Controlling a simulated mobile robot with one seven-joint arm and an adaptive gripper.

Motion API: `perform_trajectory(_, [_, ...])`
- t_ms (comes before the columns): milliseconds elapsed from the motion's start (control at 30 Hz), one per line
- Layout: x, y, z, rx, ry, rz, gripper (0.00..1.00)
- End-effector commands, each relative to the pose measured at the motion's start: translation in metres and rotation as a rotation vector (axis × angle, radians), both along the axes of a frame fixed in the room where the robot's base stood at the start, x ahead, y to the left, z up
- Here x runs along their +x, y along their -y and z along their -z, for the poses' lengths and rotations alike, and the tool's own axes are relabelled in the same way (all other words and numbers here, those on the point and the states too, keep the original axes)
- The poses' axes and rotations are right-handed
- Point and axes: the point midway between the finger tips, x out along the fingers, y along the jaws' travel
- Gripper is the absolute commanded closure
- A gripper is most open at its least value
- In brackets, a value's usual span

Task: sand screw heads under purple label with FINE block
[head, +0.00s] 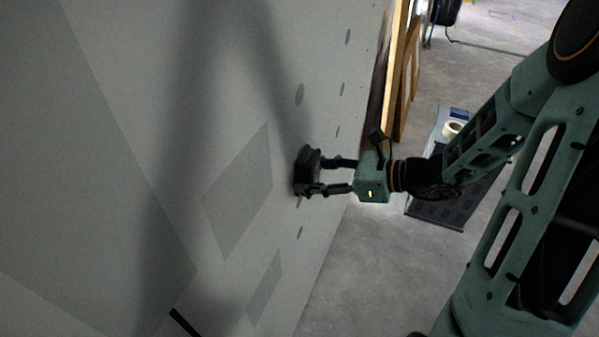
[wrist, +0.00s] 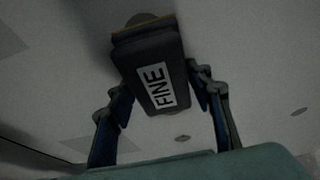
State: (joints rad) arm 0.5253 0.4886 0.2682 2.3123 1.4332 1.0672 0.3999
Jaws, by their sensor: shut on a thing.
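My gripper (head: 324,176) is shut on a dark sanding block (head: 307,170) at the panel (head: 225,110). In the wrist view the block (wrist: 152,68) shows a white label reading FINE, between the two fingers. The block's far face is at or very close to the panel; I cannot tell if it touches. Grey round spots dot the panel, such as one spot (head: 299,95) above the block and one spot (head: 300,233) below it. In the wrist view a dark spot (wrist: 140,18) shows just beyond the block's far edge. I see no purple label.
Darker grey patches (head: 238,195) mark the panel left of the block. Wooden framing (head: 406,70) stands beyond the panel's edge. A dark mat or tray (head: 440,208) on the floor holds a tape roll (head: 453,129) and a blue item (head: 459,114). Concrete floor between is clear.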

Motion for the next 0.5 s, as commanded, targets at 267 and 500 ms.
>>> perform_trajectory(267, [0.0,-0.001,-0.028,0.003,0.001,-0.002,0.79])
perform_trajectory(500, [0.0,0.0,-0.056,0.002,0.002,-0.003,0.79])
